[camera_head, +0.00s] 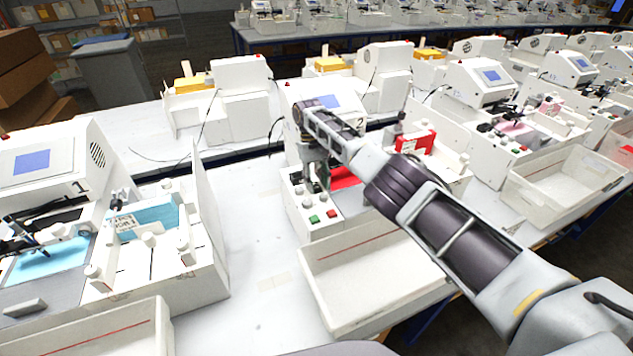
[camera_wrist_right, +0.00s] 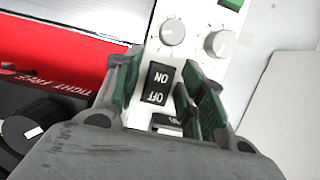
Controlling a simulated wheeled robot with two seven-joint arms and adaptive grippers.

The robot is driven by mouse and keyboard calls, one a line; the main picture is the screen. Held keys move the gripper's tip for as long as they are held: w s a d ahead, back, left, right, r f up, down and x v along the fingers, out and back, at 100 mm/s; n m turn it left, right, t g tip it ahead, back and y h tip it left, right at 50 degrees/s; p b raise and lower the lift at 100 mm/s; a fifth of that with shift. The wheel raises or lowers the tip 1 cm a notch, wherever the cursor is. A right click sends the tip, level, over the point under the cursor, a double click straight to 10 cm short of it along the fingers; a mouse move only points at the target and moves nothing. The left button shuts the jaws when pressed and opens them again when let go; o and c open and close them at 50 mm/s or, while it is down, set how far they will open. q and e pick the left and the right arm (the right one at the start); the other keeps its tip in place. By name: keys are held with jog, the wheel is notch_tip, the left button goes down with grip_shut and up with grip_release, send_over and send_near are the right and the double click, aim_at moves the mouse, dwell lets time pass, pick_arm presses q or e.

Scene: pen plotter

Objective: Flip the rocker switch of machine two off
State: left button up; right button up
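Machine two (camera_head: 325,95), white with a blue screen and a "2" on its head, stands in the middle of the head view. My right arm reaches across it, with the right gripper (camera_head: 316,178) pointing down over its front control panel. In the right wrist view, the black rocker switch (camera_wrist_right: 158,83) with white ON and OFF lettering sits on the white panel. The right gripper (camera_wrist_right: 156,75) is open, its green-padded fingers apart on either side of the switch. I cannot tell whether they touch it or which half is pressed. My left gripper is out of view.
Two grey knobs (camera_wrist_right: 172,31) are beside the switch. A green button (camera_head: 314,219) and a red button (camera_head: 332,214) are at the panel's front. A white tray (camera_head: 315,282) stands before the machine. Machine one (camera_head: 50,155) is at left, with bare table between.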

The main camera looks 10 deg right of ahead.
aim_at(317, 187)
jog(key=shift+a+r, duration=0.1)
jog(key=shift+a, duration=0.05)
notch_tip(317, 187, up, 10)
dwell(1.6)
jog(key=shift+f, duration=0.2)
